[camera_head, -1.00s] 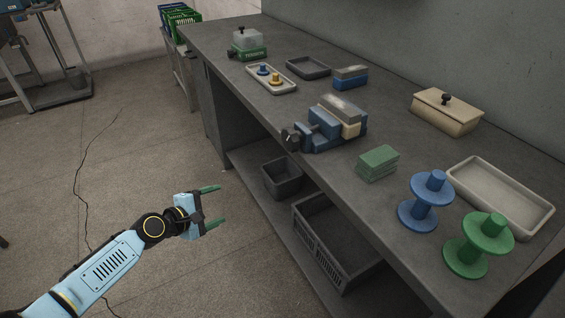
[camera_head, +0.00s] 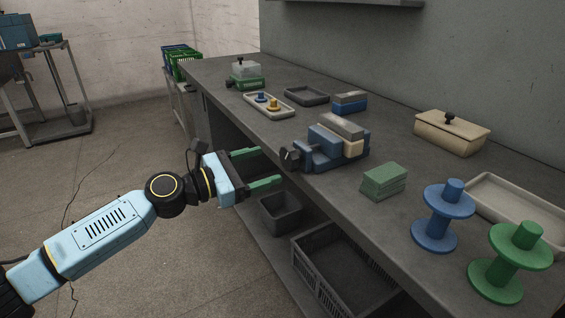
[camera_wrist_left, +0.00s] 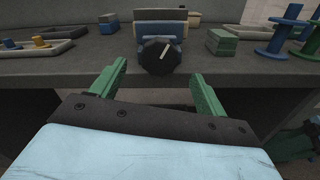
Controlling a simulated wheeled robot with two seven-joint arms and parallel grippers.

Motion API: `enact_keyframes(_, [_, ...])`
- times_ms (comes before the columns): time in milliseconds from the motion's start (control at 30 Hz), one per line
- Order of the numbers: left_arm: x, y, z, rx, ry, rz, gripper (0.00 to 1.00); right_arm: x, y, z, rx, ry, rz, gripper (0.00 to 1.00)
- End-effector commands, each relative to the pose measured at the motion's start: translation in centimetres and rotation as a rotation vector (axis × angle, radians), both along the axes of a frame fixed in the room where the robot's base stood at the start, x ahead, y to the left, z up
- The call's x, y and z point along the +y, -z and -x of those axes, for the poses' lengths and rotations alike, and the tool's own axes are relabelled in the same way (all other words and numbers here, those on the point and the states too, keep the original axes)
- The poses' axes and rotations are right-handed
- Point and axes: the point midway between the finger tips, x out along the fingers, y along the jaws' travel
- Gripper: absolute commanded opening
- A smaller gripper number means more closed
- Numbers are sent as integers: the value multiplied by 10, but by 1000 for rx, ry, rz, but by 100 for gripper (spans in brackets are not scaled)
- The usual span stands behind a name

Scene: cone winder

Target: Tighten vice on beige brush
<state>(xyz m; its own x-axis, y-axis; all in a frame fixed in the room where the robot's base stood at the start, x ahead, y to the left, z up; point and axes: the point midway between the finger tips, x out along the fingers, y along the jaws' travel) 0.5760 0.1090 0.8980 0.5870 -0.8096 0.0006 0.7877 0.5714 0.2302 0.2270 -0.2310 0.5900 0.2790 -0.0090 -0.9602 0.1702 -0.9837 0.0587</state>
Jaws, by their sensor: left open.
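The blue vice (camera_head: 322,155) stands at the front edge of the workbench, its dark knob (camera_head: 290,157) facing out over the edge. The knob also shows in the left wrist view (camera_wrist_left: 158,55), with a pale line on its face. The beige brush (camera_head: 353,147) with a grey top sits in the vice; the head view does not show how tightly it is held. My left gripper (camera_head: 268,167) is open and empty, just short of the knob and apart from it. In the left wrist view the knob is beyond and between the green fingers (camera_wrist_left: 155,82).
A green block (camera_head: 383,181), a blue spool (camera_head: 442,215) and a green spool (camera_head: 510,262) stand to the right. A tray with pegs (camera_head: 270,112), a blue brush (camera_head: 349,102) and a beige lidded box (camera_head: 451,132) are on the bench. Dark bins (camera_head: 281,213) sit below.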

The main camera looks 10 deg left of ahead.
Motion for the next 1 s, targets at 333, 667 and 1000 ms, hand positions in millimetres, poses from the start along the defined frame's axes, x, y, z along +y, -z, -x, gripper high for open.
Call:
enact_keyframes(333, [-43,1,-31,-2,-1,-1,75,8,-29,6,-18,2,-19,63])
enact_keyframes(667, [-48,0,-35,-1,-1,-2,75,9,-35,8,-21,2,-21,63])
enact_keyframes(1000, [-48,1,-35,-1,-1,-2,39,9,-35,7,-22,2,-22,63])
